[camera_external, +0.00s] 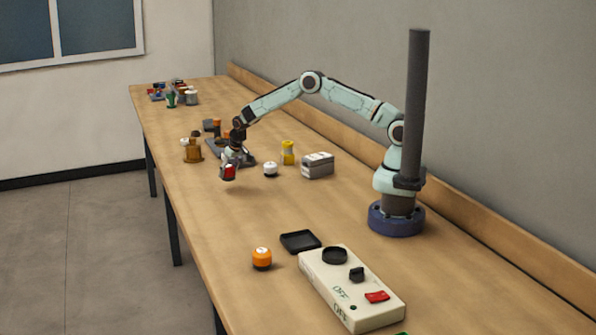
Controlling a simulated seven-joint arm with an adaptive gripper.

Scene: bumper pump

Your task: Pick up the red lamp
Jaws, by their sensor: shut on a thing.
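The red lamp (229,173) is small, with a red body and some pale and dark parts, near the front edge of the wooden table in the external view. My gripper (229,165) reaches down over it from above and is shut on it. The fingers cover part of the lamp. I cannot tell whether its underside touches the table.
A white-topped lamp (270,169), a yellow piece (288,153) and a grey box (318,166) stand to the right. An amber object (193,150) is at left. An orange lamp (262,258), black tray (300,242) and switch panel (352,290) are nearer. The table between is clear.

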